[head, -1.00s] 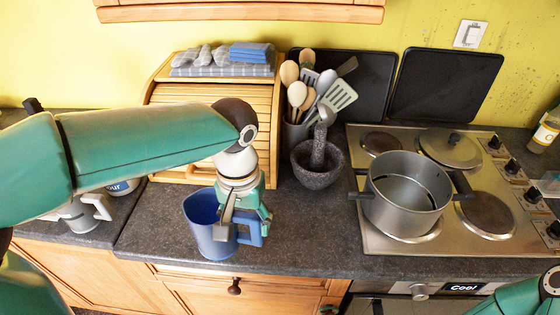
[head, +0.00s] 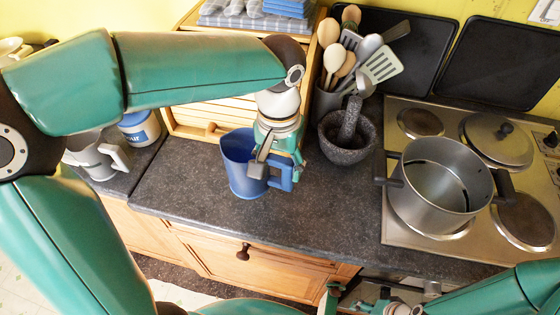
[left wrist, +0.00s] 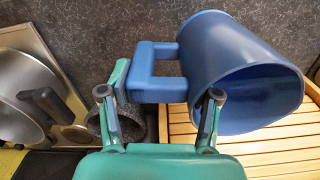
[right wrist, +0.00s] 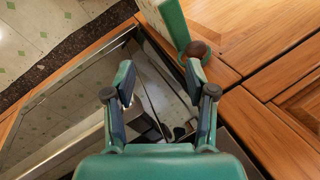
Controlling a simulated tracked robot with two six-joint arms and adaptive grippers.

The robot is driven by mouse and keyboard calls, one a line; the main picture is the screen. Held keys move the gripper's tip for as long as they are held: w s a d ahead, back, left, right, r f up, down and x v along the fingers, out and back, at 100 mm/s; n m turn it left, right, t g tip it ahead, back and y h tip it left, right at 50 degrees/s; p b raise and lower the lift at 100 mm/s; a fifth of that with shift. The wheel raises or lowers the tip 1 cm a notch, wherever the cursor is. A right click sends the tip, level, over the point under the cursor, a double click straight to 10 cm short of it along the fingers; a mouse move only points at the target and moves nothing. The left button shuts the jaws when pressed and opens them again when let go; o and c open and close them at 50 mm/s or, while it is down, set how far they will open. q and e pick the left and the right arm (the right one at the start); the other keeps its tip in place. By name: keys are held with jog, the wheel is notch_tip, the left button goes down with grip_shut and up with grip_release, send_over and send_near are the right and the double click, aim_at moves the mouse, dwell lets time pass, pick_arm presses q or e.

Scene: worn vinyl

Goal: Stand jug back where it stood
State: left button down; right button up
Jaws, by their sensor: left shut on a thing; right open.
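The blue jug (head: 238,163) is upright, or nearly so, at the counter in front of the bread bin. My left gripper (head: 272,165) is shut on its handle, on the jug's right side. In the left wrist view the jug (left wrist: 240,70) shows its open mouth, and its handle (left wrist: 150,75) lies between the fingers of my left gripper (left wrist: 160,97). I cannot tell whether the jug's base touches the counter. My right gripper (right wrist: 157,85) is open and empty, low in front of the oven and cabinet fronts.
The mortar with pestle (head: 347,148) and utensil pot (head: 335,98) stand right of the jug. The saucepan (head: 440,185) sits on the hob further right. A grey jug (head: 88,158) and a flour tin (head: 138,128) stand left. The counter (head: 180,185) left of the blue jug is clear.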

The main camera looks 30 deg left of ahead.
aim_at(279, 182)
pick_arm(q)
jog(key=shift+f+b, duration=2.05)
jog(key=shift+f, duration=0.7)
jog(key=shift+f+b, duration=0.4)
jog(key=shift+f, duration=0.2)
jog(key=shift+c, duration=0.8)
grip_release()
jog(key=shift+r, duration=0.1)
jog(key=shift+s+r+p, duration=0.1)
jog(key=shift+r+p, duration=3.3)
jog(key=shift+r, duration=0.55)
notch_tip(279, 182, up, 12)
